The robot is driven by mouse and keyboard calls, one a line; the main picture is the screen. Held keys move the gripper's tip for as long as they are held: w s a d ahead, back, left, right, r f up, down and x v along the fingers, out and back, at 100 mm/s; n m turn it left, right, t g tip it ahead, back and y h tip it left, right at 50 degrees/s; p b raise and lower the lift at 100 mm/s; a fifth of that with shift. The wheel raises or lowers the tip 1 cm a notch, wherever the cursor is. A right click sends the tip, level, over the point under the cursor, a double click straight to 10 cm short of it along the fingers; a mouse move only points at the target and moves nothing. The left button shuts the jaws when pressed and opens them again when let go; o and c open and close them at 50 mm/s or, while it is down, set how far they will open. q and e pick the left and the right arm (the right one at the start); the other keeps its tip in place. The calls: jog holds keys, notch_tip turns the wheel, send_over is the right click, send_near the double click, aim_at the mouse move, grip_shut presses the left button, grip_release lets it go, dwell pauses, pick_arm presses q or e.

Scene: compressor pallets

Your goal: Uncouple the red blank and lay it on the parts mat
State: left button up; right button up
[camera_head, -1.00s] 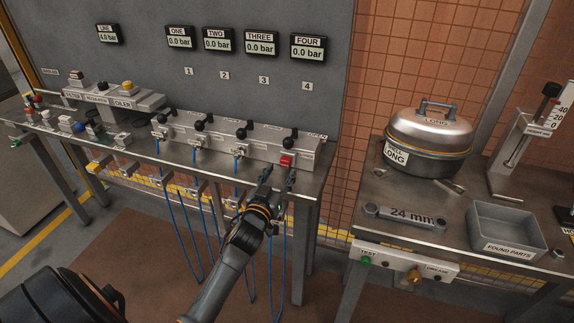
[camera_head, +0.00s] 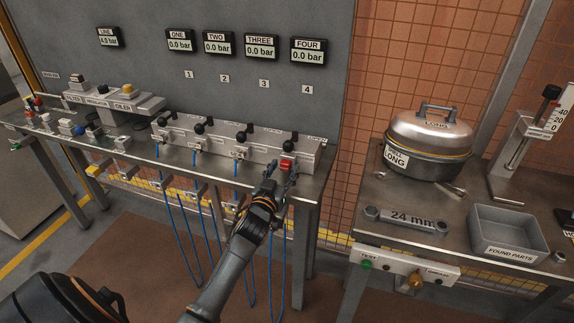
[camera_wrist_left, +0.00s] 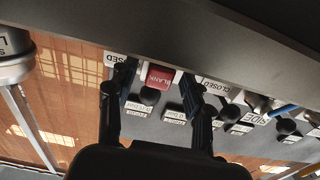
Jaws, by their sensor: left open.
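The red blank (camera_head: 286,164) sits at the front of the grey manifold block under station four, at the block's right end. It also shows in the left wrist view (camera_wrist_left: 161,77), with the word BLANK upside down. My left gripper (camera_head: 282,175) is open, its fingers reaching up to the blank from the front. I cannot make out a parts mat. My right gripper is out of view.
Blue hoses (camera_head: 238,172) plug into the manifold's other outlets and hang below the bench. Black-knobbed valves (camera_head: 293,134) top the manifold. The right bench holds a metal pot (camera_head: 427,140), a 24 mm wrench (camera_head: 405,219) and a found parts tray (camera_head: 505,229).

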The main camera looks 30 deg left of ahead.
pick_arm(q)
jog(key=shift+p, duration=0.3)
dwell(0.5)
grip_shut()
jog(key=shift+s, duration=0.1)
jog(key=shift+p+v, duration=1.45)
jog(key=shift+v, duration=1.5)
